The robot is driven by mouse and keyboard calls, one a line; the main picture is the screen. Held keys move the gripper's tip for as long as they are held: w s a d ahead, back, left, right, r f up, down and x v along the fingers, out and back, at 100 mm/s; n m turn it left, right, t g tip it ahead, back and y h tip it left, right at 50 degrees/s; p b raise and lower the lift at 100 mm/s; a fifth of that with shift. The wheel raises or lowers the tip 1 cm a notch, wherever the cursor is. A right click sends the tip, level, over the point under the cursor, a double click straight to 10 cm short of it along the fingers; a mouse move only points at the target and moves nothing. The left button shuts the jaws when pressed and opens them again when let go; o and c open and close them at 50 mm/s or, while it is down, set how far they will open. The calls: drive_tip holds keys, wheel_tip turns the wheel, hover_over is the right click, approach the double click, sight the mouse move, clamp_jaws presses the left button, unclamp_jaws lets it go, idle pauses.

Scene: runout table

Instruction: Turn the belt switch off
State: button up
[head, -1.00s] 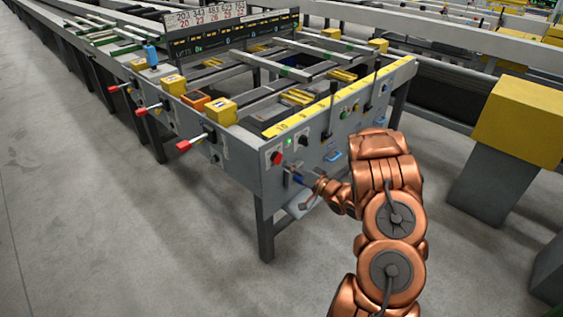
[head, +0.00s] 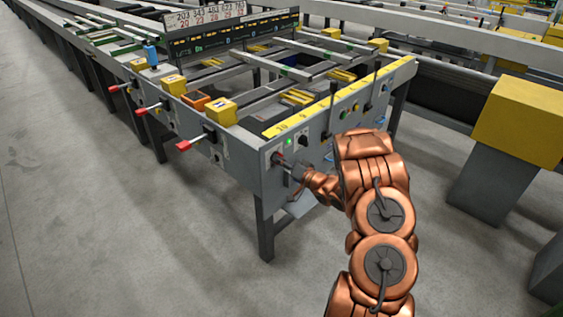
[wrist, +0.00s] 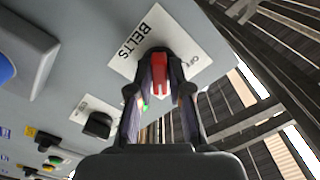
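The red belt switch (wrist: 160,72) sits on a white plate (wrist: 128,50) marked BELTS, at the near corner of the grey table's front panel. A small word that looks like OFF shows at the plate's right side. In the wrist view my gripper (wrist: 163,66) has one fingertip on each side of the red knob. The tips lie close to it; whether they press on it I cannot tell.
A lit green lamp (head: 289,141) and a black selector (head: 303,140) are right of the switch on the panel; the selector also shows in the wrist view (wrist: 98,125). Red-tipped levers (head: 183,146) stick out on the left side. The floor at left is clear.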

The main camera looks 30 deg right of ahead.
clamp_jaws()
drive_tip(key=shift+f+n+b, duration=0.1)
drive_tip(key=shift+n+b, duration=0.2)
drive_tip(key=shift+b, duration=0.05)
drive_tip(key=n+b, duration=1.6)
drive_tip(key=n, duration=0.1)
drive_tip(key=shift+d, duration=0.1)
drive_tip(key=shift+n, duration=0.3)
drive_tip(key=o, duration=0.5)
unclamp_jaws()
